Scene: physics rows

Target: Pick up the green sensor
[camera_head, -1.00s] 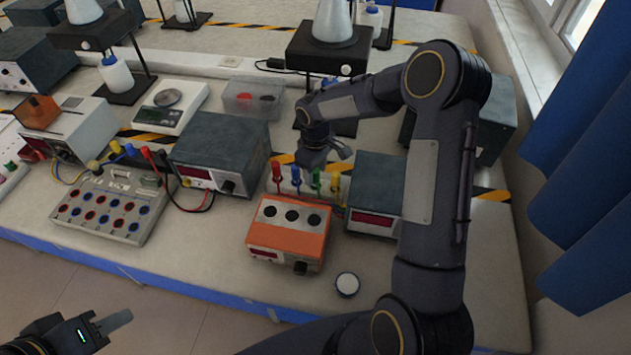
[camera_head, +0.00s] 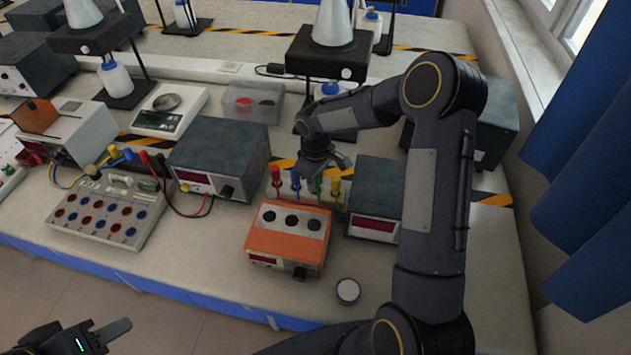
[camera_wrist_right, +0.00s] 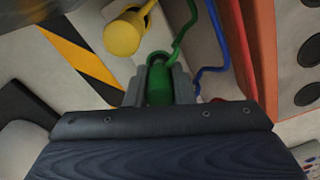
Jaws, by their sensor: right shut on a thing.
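The green sensor (camera_head: 315,185) stands in the row of coloured sensors behind the orange box. In the head view my right gripper (camera_head: 322,166) is directly above it and covers its upper part. In the right wrist view the green sensor (camera_wrist_right: 159,86) sits between the two fingers of my right gripper (camera_wrist_right: 160,82), which are shut on it. A green cable runs from it. My left gripper (camera_head: 108,330) is at the bottom left, off the table and away from the sensors; its finger opening cannot be made out.
A yellow sensor (camera_wrist_right: 124,34) is close beside the green one. A red sensor (camera_head: 276,179) and a blue one are on the other side. The orange box (camera_head: 288,238) stands in front, with dark instrument boxes (camera_head: 376,190) on both sides. A round white-lidded item (camera_head: 348,290) lies near the front edge.

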